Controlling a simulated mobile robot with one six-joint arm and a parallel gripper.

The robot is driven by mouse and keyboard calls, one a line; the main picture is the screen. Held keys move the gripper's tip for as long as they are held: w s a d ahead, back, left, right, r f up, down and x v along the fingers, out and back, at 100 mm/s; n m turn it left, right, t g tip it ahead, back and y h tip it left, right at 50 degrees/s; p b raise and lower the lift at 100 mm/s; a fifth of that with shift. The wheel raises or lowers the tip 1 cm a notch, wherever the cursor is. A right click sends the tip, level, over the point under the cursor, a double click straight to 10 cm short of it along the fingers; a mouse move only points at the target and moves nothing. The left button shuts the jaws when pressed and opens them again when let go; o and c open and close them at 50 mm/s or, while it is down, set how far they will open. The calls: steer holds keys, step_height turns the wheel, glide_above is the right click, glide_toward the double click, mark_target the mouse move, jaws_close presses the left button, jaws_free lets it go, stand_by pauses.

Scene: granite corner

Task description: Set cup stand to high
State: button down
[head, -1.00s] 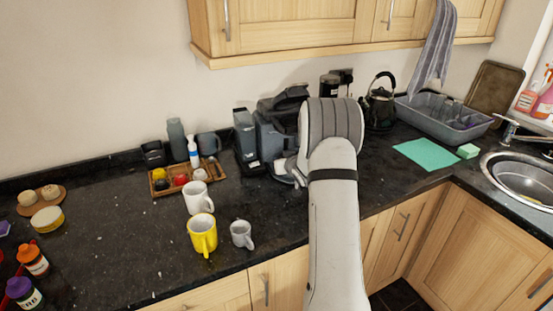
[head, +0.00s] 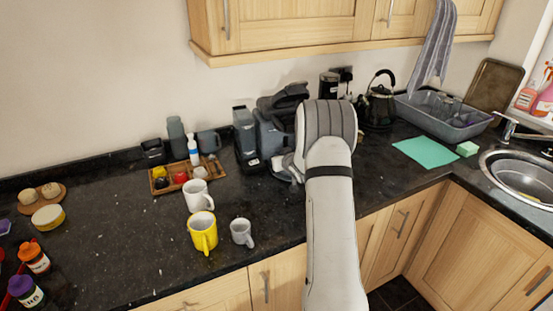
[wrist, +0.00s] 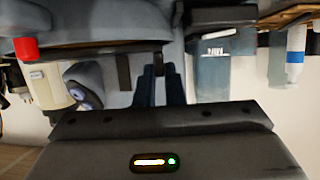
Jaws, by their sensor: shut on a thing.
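The dark grey coffee machine (head: 268,135) stands against the back wall, partly hidden behind my arm in the head view. In the wrist view, which looks upside down, a broad dark platform (wrist: 100,25) that looks like the cup stand fills the top left. My gripper (wrist: 158,72) shows there with its two blue-grey fingers close together, shut on a small dark part below the platform's edge. I take this to be part of the cup stand, but its outline is unclear. My arm hides the gripper in the head view.
A white mug (head: 198,196), a yellow mug (head: 203,232) and a small grey mug (head: 241,232) stand left of my arm. A wooden tray (head: 160,186) holds several small items. A kettle (head: 379,108) stands right of the machine.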

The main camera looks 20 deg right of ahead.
stand_by(0.3)
step_height(320, 180, up, 5)
steer(key=shift+r+p, duration=0.1)
steer(key=shift+p, duration=1.05)
steer(key=c, duration=2)
jaws_free()
steer(key=shift+w, duration=0.1)
steer(key=o, duration=0.5)
steer(key=shift+b+v, duration=1)
steer(key=shift+v, duration=2.9)
